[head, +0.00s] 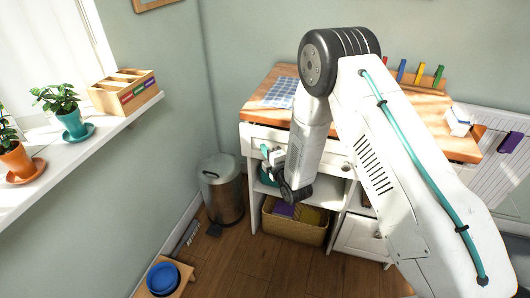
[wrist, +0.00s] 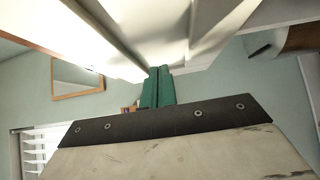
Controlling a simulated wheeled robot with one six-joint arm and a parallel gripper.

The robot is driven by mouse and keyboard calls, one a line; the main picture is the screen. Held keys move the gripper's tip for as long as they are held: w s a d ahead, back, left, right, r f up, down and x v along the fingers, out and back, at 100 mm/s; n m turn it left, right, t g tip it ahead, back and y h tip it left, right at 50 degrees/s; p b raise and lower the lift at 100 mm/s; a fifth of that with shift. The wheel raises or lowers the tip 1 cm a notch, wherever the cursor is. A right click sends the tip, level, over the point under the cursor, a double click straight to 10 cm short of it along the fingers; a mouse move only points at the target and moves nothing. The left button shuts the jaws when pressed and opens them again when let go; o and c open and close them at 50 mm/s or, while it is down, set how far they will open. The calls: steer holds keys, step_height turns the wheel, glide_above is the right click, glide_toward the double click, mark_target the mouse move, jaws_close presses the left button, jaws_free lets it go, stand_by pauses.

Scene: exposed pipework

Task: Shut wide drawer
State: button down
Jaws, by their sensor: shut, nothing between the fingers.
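The wide drawer (head: 258,134) is the white front just under the wooden top of the cabinet (head: 300,92). A round knob (head: 346,166) shows on the right part of its front. My arm hides the middle, and I cannot tell how far the drawer stands out. My gripper (head: 265,151) is at the left part of the drawer front, just below its upper edge. In the wrist view its teal fingers (wrist: 157,88) are together and empty, close to a white panel (wrist: 95,35). I cannot tell whether they touch it.
Below are open shelves with a basket (head: 295,222) and a small lower door (head: 362,236). A metal bin (head: 222,188) stands left of the cabinet. A stool with a blue bowl (head: 162,278) is at the front left. A sill with plants (head: 74,125) runs along the left wall.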

mark_target(272, 146)
steer(key=w, duration=0.1)
steer(key=w+d, duration=0.1)
steer(key=w, duration=0.2)
steer(key=shift+d, duration=0.4)
steer(key=shift+w+r, duration=0.1)
steer(key=shift+w, duration=0.05)
steer(key=shift+r, duration=0.1)
